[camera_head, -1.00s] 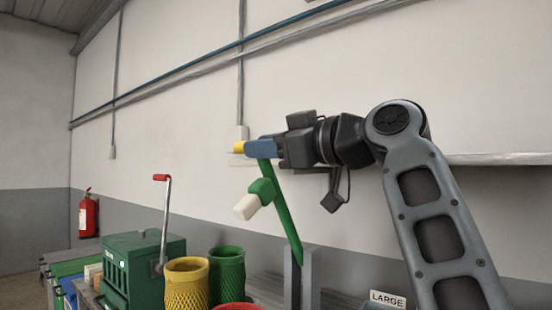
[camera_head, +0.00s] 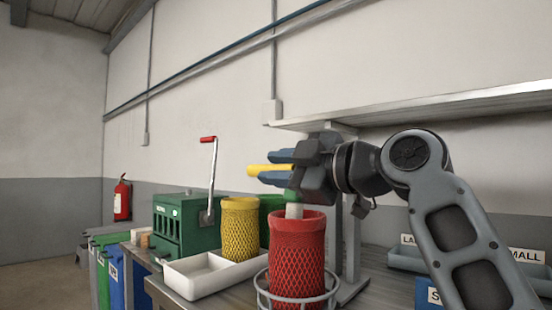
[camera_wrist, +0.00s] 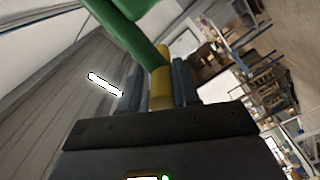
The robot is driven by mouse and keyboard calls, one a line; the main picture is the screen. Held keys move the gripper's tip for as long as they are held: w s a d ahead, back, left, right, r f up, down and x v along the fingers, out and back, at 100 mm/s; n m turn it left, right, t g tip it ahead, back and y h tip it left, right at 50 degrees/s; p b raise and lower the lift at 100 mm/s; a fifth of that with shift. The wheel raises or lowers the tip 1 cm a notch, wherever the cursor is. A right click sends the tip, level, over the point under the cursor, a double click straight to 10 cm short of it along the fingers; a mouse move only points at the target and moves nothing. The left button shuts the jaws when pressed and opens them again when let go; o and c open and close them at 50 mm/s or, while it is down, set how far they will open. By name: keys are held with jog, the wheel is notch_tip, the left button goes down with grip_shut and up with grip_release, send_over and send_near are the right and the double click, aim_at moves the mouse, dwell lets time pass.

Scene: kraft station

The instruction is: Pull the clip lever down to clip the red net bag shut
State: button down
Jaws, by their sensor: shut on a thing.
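The red net bag (camera_head: 297,255) stands upright in a wire ring holder (camera_head: 290,300) at the bench front. My gripper (camera_head: 275,168) is above the bag's mouth, with its blue fingers shut on the yellow grip (camera_head: 262,169) of the clip lever. The wrist view shows the yellow grip (camera_wrist: 160,90) between the two fingers, with the green lever arm (camera_wrist: 145,45) running up to the left. In the head view a pale clip head (camera_head: 294,211) is at the bag's top rim. Most of the lever is hidden behind my gripper there.
A white tray (camera_head: 205,277) and a yellow net bag (camera_head: 240,230) stand left of the red bag. A green crank machine (camera_head: 180,225) is behind them. A grey post stands just right of the bag. Labelled bins (camera_head: 410,255) are at right, below a shelf (camera_head: 440,105).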

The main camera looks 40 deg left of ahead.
jog(key=shift+f+b, duration=1.15)
jog(key=shift+f, duration=1.45)
jog(key=c, duration=0.9)
grip_release()
jog(key=shift+c, duration=0.2)
jog(key=shift+d, duration=0.1)
jog(key=d, duration=0.7)
jog(key=shift+s+d+r, duration=0.35)
jog(key=shift+s+r, duration=0.05)
jog(key=shift+s, duration=0.05)
